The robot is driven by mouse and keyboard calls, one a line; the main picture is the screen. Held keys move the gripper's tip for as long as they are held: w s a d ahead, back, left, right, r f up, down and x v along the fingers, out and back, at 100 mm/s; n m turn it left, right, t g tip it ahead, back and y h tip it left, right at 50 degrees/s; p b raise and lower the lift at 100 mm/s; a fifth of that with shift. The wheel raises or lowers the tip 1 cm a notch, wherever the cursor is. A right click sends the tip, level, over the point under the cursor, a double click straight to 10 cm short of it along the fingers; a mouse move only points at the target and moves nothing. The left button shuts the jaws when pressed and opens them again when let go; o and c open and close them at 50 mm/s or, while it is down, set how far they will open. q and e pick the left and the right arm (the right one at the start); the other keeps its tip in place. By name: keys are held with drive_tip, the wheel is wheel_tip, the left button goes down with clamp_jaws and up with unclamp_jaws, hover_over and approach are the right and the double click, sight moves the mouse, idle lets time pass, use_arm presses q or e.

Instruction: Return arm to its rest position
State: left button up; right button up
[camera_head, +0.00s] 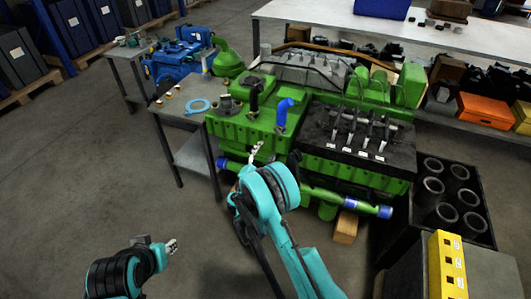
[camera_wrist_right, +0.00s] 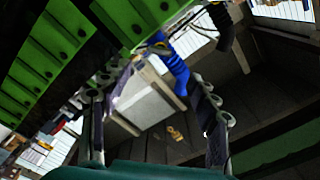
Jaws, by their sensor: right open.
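My right arm, teal and black, reaches up from the bottom of the head view toward the green diesel engine (camera_head: 240,127). Its gripper (camera_head: 257,150) is small and partly hidden by the wrist, in front of the engine's near left side. In the right wrist view the two fingers of the right gripper (camera_wrist_right: 152,98) stand wide apart with nothing held between them. Green engine parts (camera_wrist_right: 40,60) and a blue pipe (camera_wrist_right: 170,68) show beyond the fingers. My left gripper (camera_head: 172,246) is over bare floor at the lower left; its finger opening is too small to judge.
A black tray with several injectors (camera_head: 312,155) lies on the engine. A small grey table (camera_head: 190,119) holds a blue ring (camera_head: 197,106). A black crate of cylinder liners (camera_head: 483,240) and a yellow block (camera_head: 447,265) stand at right.

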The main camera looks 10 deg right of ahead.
drive_tip(key=s+d+r+n+g+y, duration=0.2)
drive_tip(key=s+d+r+n+g, duration=0.15)
drive_tip(key=s+r, duration=0.35)
drive_tip(key=s+d+r+n+g+y, duration=0.2)
drive_tip(key=s+d+r+n, duration=0.3)
drive_tip(key=s, duration=0.3)
drive_tip(key=s+a+n+g+y, duration=0.1)
drive_tip(key=s+a+n+y, duration=0.2)
drive_tip(key=s, duration=0.8)
drive_tip(key=s+a+n+g+y, duration=0.1)
drive_tip(key=s+a+n+y, duration=0.2)
drive_tip(key=s, duration=0.8)
drive_tip(key=shift+s+a+n, duration=0.25)
drive_tip(key=shift+a+n, duration=0.3)
drive_tip(key=shift+n, duration=0.7)
drive_tip(key=shift+w+r, duration=0.1)
